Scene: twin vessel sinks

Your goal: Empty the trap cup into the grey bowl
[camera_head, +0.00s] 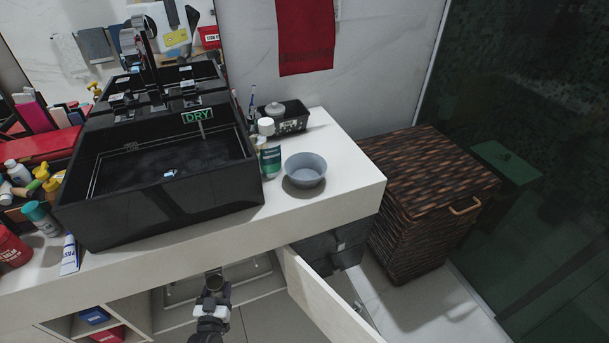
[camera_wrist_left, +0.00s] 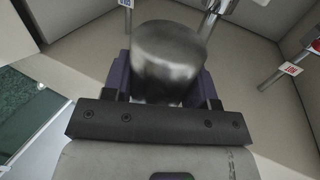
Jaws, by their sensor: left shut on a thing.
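The grey bowl (camera_head: 305,167) stands on the counter to the right of the black sink; no contents show in it. My left gripper (camera_head: 214,280) is low in front of the open cabinet under the sink, below the counter's front edge. In the left wrist view it is shut on a dull metal cylinder, the trap cup (camera_wrist_left: 170,55), with a dark purple finger on each side. Chrome pipes (camera_wrist_left: 222,6) show just beyond the cup. I cannot tell whether the cup is still joined to them. My right gripper is out of view.
An open cabinet door (camera_head: 322,295) juts out right of my left gripper. A green-and-white container (camera_head: 270,160) stands beside the bowl. A wicker hamper (camera_head: 425,200) is at the right. The counter right of the bowl is clear.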

